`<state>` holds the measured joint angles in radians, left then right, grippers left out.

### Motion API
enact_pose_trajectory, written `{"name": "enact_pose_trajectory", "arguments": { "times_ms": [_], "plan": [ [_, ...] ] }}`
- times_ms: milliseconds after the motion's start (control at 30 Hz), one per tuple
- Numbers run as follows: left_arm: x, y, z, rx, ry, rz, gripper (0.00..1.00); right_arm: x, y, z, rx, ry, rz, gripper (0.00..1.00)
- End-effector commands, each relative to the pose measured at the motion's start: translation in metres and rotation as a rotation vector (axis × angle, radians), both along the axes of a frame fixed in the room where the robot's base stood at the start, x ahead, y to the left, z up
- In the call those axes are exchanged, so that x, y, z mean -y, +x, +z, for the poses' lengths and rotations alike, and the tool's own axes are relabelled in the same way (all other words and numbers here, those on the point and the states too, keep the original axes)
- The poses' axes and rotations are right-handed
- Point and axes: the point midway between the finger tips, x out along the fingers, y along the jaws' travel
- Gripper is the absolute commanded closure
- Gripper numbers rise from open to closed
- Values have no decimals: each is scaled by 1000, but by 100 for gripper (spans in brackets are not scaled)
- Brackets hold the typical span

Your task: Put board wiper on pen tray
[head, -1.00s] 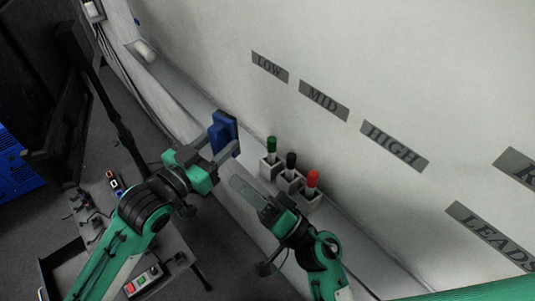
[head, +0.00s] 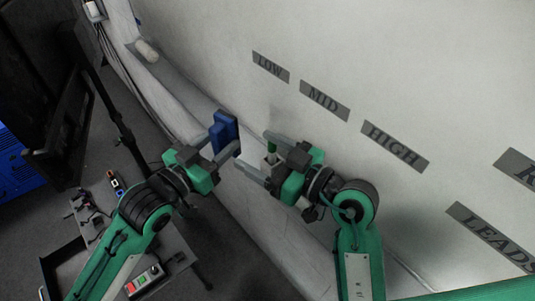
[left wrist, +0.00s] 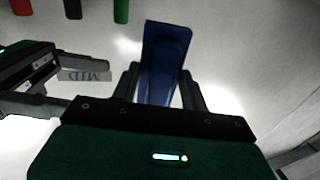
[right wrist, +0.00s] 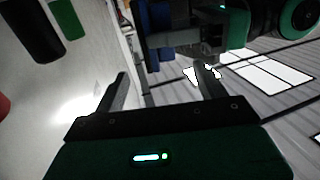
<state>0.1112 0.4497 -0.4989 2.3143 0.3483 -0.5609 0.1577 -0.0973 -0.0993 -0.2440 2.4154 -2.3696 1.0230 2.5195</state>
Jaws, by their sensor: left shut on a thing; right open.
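The blue board wiper (head: 223,131) is held by my left gripper (head: 222,147), which is shut on it beside the board. It also shows between the fingers in the left wrist view (left wrist: 165,62). The pale ledge along the foot of the board, which looks like the pen tray (head: 192,93), is partly covered by my grippers. My right gripper (head: 258,155) is open, a little right of the wiper and apart from it. In the right wrist view its fingers (right wrist: 160,90) have nothing between them.
A bench (head: 178,262) with a button box stands lower left.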

Motion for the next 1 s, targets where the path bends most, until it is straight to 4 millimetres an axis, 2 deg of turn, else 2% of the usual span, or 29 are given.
{"name": "enact_pose_trajectory", "arguments": {
  "times_ms": [300, 500, 700, 1000],
  "plan": [
    [0, 0, 0, 1, -1, 0, 73, -47, 38, 1, 3, 2, 3, 27],
    [0, 0, 0, 1, -1, 0, 73, -70, 58, 1, 1, 2, 2, 27],
    [0, 0, 0, 1, -1, 0, 73, -81, 66, 1, 1, 2, 2, 27],
    [0, 0, 0, 1, -1, 0, 73, -82, 67, 1, 1, 2, 1, 27]
  ]
}}
